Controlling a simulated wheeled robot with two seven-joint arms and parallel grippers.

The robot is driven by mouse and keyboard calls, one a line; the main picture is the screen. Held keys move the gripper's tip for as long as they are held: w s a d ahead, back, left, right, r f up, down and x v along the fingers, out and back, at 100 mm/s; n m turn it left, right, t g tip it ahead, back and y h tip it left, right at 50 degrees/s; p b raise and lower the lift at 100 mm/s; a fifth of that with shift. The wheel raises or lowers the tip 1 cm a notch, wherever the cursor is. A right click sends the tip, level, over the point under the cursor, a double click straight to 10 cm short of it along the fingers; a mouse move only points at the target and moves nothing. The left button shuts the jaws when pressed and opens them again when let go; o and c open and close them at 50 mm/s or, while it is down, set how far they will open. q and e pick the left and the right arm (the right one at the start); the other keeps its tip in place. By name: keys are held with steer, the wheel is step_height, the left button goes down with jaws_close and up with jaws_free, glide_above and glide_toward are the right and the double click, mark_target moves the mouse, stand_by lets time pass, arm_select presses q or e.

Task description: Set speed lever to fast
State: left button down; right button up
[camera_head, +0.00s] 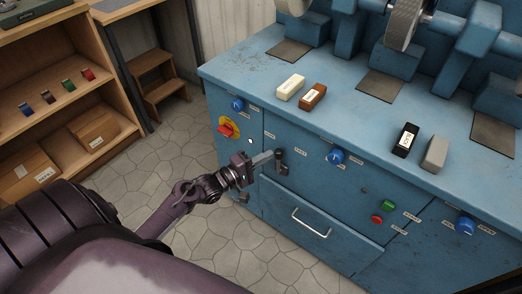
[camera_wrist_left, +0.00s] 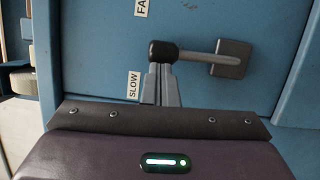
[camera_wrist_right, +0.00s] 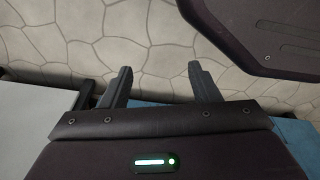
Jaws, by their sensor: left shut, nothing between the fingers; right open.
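The speed lever (camera_wrist_left: 197,55) has a black knob and a grey shaft on a square grey base, on the blue cabinet front. In the left wrist view its knob lies between the SLOW label (camera_wrist_left: 133,85) and the partly cropped FAST label (camera_wrist_left: 142,8). The lever (camera_head: 280,154) also shows in the head view. My left gripper (camera_head: 265,157) is shut and empty. In the left wrist view its fingertips (camera_wrist_left: 163,68) are right at the knob, on its SLOW side; I cannot tell whether they touch. My right gripper (camera_wrist_right: 160,80) is open and empty, over the stone floor.
The blue machine bench (camera_head: 340,100) carries several small blocks and grinding wheels. Its front has blue knobs (camera_head: 335,156), a red-and-yellow switch (camera_head: 226,129), green and red buttons, and a drawer handle (camera_head: 311,224). A wooden shelf (camera_head: 110,118) stands at left. Floor between is clear.

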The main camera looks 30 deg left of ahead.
mark_target(279, 165)
arm_select(q)
steer(key=shift+s+d+r+m+g+y+p, duration=0.1)
steer(key=shift+d+m+g+y+p, duration=0.2)
steer(key=shift+d+m+p, duration=1.15)
steer(key=shift+s+d+r+m+g+y+p, duration=0.1)
steer(key=shift+d+m+g+y+p, duration=0.15)
steer(key=shift+d+m+p, duration=1.15)
arm_select(e)
steer(key=s+d, duration=0.2)
steer(key=s, duration=1)
steer(key=shift+d+g+p, duration=0.15)
steer(key=shift+g+p, duration=0.25)
arm_select(q)
steer(key=shift+a+f+n, duration=0.1)
steer(key=shift+a+n, duration=0.1)
steer(key=shift+n, duration=0.45)
